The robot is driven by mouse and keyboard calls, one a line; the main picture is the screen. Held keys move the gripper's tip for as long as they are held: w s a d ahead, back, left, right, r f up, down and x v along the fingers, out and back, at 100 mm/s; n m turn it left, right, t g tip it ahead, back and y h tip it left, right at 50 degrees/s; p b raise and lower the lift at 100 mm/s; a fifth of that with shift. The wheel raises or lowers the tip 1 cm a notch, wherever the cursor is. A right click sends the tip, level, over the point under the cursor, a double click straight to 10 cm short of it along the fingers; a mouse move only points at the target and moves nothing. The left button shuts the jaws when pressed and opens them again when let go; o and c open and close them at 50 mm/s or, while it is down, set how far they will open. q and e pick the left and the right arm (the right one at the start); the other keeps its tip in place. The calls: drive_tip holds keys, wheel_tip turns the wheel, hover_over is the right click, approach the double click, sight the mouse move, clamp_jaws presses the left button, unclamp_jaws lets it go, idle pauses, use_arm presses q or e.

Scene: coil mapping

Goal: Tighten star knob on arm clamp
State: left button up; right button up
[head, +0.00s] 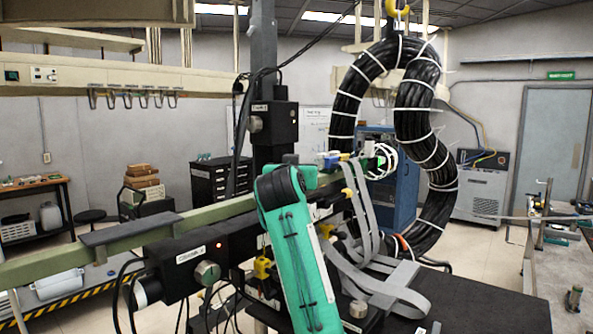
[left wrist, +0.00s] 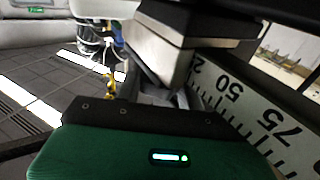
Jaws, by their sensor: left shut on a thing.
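In the left wrist view my left gripper (left wrist: 168,94) has its green body across the bottom and its jaws close under a grey and black block (left wrist: 188,55). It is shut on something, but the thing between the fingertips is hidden. A pale beam face with a printed scale (left wrist: 250,100) runs just right of the jaws. In the head view a black clamp box (head: 185,262) with a label and a round silver knob (head: 207,273) sits at the long olive beam (head: 60,256). A teal arm link of mine crosses the middle and hides what is behind it. My right gripper is not visible.
A dark upright column (head: 264,50) carries a second black clamp box (head: 273,123). A thick black cable coil (head: 425,120) hangs right of it. Grey ribbon straps (head: 370,270) and loose cables lie close by the arm. A metal-topped bench (head: 560,270) stands at the right.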

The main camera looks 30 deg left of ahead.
use_arm(q)
drive_tip(key=shift+m+t+h, duration=0.4)
drive_tip(key=shift+m+h, duration=0.2)
drive_tip(key=shift+h, duration=0.5)
drive_tip(key=o, duration=1)
drive_tip(key=shift+m, duration=0.3)
drive_tip(key=shift+w, duration=0.1)
